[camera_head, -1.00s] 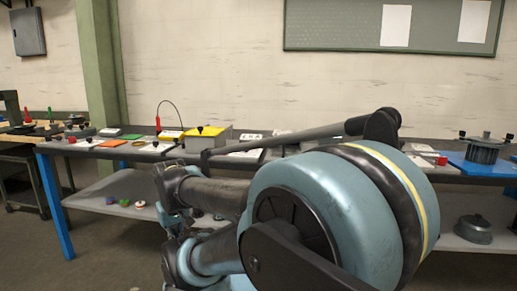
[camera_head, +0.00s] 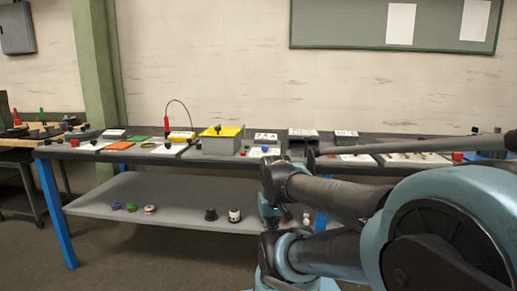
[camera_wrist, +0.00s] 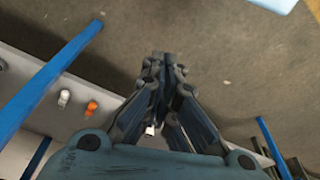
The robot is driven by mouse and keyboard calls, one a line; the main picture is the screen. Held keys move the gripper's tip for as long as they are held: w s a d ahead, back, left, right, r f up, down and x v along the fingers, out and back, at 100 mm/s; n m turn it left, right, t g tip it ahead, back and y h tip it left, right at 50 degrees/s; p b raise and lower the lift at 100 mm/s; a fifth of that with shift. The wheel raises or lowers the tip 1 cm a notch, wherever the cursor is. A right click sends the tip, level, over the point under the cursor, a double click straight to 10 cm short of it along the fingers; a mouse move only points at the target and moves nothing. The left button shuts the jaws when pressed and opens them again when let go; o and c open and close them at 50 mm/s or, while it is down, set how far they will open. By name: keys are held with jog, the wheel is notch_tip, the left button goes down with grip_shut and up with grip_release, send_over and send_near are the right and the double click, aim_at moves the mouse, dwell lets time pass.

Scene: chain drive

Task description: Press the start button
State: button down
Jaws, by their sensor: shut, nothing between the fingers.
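No start button can be told for sure in either view. A grey box with a yellow top (camera_head: 222,144) and a black knob stands on the bench; I cannot tell if it holds the button. In the head view my arm covers the right part of the bench, and the fingertips cannot be made out.
The long bench (camera_head: 62,152) carries small plates, boxes and a red-handled tool with a cable (camera_head: 167,125). Its blue leg (camera_wrist: 52,72) and shelf edge lie left of my gripper in the wrist view. A white piece (camera_wrist: 64,97) and an orange piece (camera_wrist: 91,107) are there. Open floor lies in front.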

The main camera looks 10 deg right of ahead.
jog(key=shift+d, duration=0.1)
notch_tip(320, 180, up, 27)
jog(key=m+t+h, duration=0.2)
jog(key=m+t, duration=0.5)
jog(key=m, duration=0.5)
send_over(247, 147)
jog(key=w+d, duration=0.1)
jog(key=shift+w, duration=0.1)
notch_tip(247, 147, down, 8)
jog(key=shift+d+r, duration=0.1)
jog(key=shift+r, duration=0.1)
jog(key=shift+f, duration=0.55)
